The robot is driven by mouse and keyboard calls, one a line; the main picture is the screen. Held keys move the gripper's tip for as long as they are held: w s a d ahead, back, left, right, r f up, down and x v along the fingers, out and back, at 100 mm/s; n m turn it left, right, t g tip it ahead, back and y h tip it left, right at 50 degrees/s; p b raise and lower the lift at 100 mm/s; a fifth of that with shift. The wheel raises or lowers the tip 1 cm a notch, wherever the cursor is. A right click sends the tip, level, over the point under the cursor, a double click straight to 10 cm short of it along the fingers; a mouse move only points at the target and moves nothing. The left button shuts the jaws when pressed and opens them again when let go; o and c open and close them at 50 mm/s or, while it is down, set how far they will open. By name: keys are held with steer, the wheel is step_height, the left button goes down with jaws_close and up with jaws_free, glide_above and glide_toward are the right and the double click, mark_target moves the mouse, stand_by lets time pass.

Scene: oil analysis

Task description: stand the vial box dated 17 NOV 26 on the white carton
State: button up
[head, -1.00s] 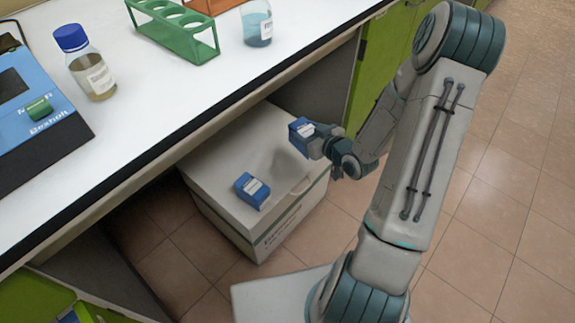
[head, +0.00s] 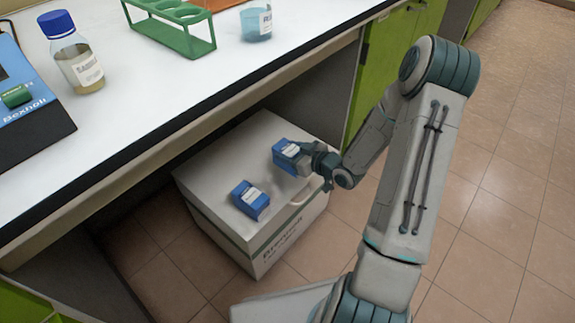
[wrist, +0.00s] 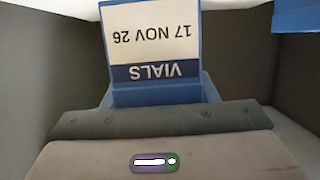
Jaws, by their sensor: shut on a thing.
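The vial box dated 17 NOV 26 is blue with a white label, which reads upside down in the wrist view (wrist: 152,38). In the head view the same box (head: 285,153) is in my gripper (head: 300,160), which is shut on it. The white carton (head: 222,160) stands on the floor under the bench. The held box is over the carton's right part; I cannot tell whether it touches the top. A second blue box (head: 251,199) with a white label rests on the carton near its front; its date is unreadable.
The white bench top (head: 180,90) overhangs the carton's back left. On it are a capped bottle (head: 78,60), a green tube rack (head: 172,28), a beaker (head: 256,22) and a blue device (head: 30,105). Between the two boxes is a narrow gap. The carton's back part is clear.

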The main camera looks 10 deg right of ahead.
steer(key=shift+w+a+f, duration=0.35)
steer(key=shift+w+f, duration=0.05)
steer(key=shift+w, duration=0.1)
steer(key=shift+f+b, duration=1.1)
steer(key=shift+f, duration=0.8)
steer(key=shift+f, duration=0.2)
steer(key=o, duration=1.1)
steer(key=shift+o, duration=0.2)
steer(key=shift+r, duration=0.1)
